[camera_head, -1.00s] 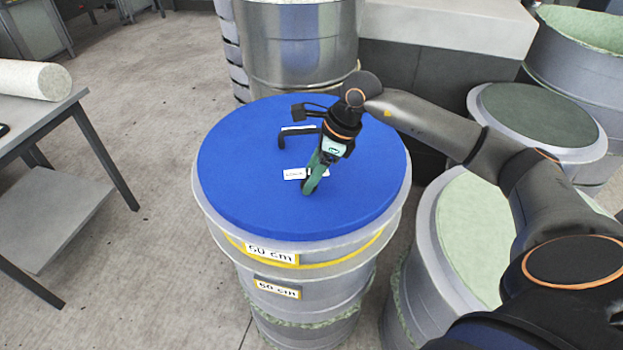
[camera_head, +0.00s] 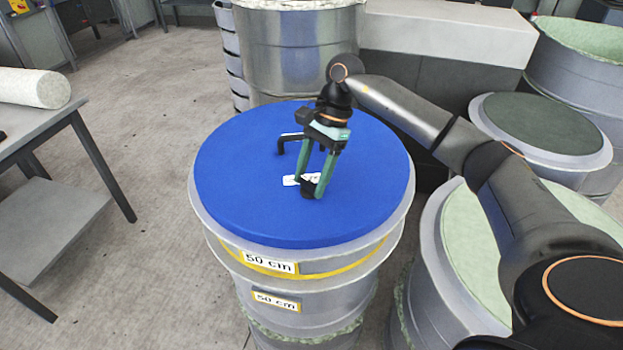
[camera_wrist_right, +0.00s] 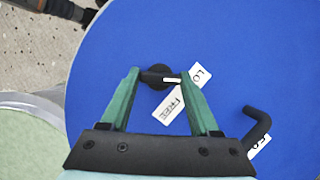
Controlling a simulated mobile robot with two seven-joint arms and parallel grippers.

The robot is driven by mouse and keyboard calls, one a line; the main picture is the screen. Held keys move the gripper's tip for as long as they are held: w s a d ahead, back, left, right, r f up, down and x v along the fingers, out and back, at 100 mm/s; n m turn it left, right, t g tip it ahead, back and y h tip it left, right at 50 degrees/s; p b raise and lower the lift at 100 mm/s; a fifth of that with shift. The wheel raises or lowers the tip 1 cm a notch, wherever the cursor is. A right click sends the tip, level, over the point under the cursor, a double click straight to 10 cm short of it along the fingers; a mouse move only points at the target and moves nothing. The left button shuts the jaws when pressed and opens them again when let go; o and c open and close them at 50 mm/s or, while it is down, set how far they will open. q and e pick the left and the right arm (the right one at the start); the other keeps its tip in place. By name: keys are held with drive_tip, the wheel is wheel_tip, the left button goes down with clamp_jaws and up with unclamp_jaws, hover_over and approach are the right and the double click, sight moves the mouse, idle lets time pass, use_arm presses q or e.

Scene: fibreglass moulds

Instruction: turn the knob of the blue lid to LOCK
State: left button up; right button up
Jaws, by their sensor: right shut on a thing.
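The blue lid (camera_head: 240,200) lies flat on a round grey mould in the head view. It fills most of the right wrist view (camera_wrist_right: 230,40). Its black knob (camera_wrist_right: 158,84) sits between the two green fingers of my right gripper (camera_wrist_right: 160,77), which is shut on the knob's bar. In the head view my right gripper (camera_head: 309,188) reaches down onto the lid. A white label reading FREE (camera_wrist_right: 167,106) lies beside the knob. Another label starting with LO (camera_wrist_right: 200,74) is partly hidden by the right finger. My left gripper is not in view.
A bent black handle (camera_head: 282,146) stands on the lid behind the gripper. Other moulds stand to the right (camera_head: 540,122) and a shiny drum (camera_head: 290,50) behind. A table (camera_head: 35,130) with a pale roll (camera_head: 35,87) is at the left. The floor between is clear.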

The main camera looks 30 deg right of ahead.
drive_tip(key=shift+n, duration=0.5)
drive_tip(key=o, duration=1.4)
drive_tip(key=shift+c, duration=0.2)
drive_tip(key=v, duration=1.2)
drive_tip(key=shift+w+r, duration=0.3)
drive_tip(key=shift+r, duration=0.05)
